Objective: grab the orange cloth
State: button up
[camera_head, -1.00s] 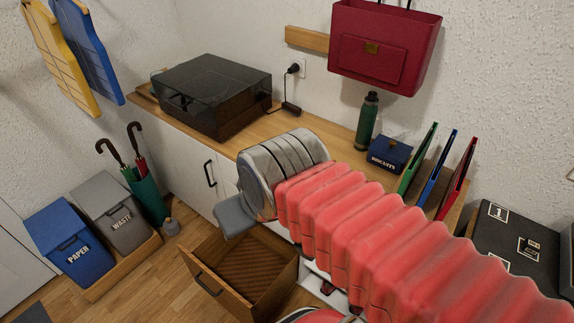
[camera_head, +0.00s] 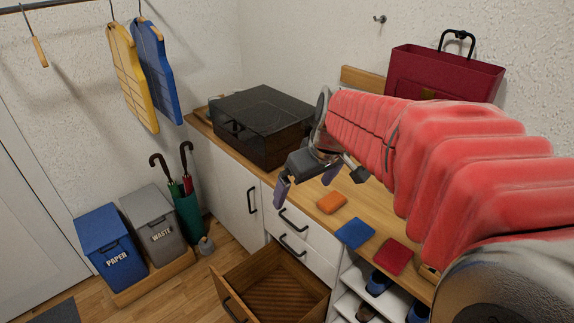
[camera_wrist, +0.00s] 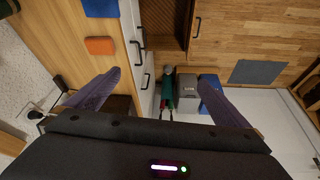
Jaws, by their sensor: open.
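The orange cloth (camera_head: 331,203) lies flat and folded on the wooden counter top, left of a blue cloth (camera_head: 355,233) and a red cloth (camera_head: 393,256). It also shows in the wrist view (camera_wrist: 99,46), beyond my left finger and apart from it. My gripper (camera_head: 305,190) is open and empty, its two purple-grey fingers spread, above the counter's front edge. It shows left of the orange cloth in the head view. In the wrist view the fingers (camera_wrist: 155,85) stand wide apart with the cabinet front and floor between them.
An open, empty wooden drawer (camera_head: 225,283) sticks out below. Blue and grey bins (camera_head: 112,262) and an umbrella stand (camera_head: 188,215) are at the left. A red bag (camera_head: 445,75) hangs on the wall.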

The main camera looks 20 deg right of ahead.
jog(key=w+d+f, duration=0.3)
jog(key=d+f, duration=0.1)
jog(key=d, duration=0.3)
jog(key=w+d+f+n, duration=0.1)
jog(key=w+d+f, duration=0.3)
jog(key=d, duration=0.3)
jog(key=w+d+f, duration=0.3)
jog(key=d+f, duration=0.1)
jog(key=d, duration=0.4)
jog(key=shift+w+n+y, duration=0.2)
jog(key=shift+n+y, duration=0.2)
jog(key=shift+a, duration=0.1)
send_over(333, 200)
jog(key=s+d, duration=0.1)
jog(key=s, duration=0.1)
jog(key=shift+s+f, duration=0.1)
jog(key=shift+f, duration=3.85)
jog(key=shift+f, duration=0.1)
jog(key=shift+x, duration=2.55)
jog(key=shift+a, duration=0.1)
jog(key=shift+c, duration=0.4)
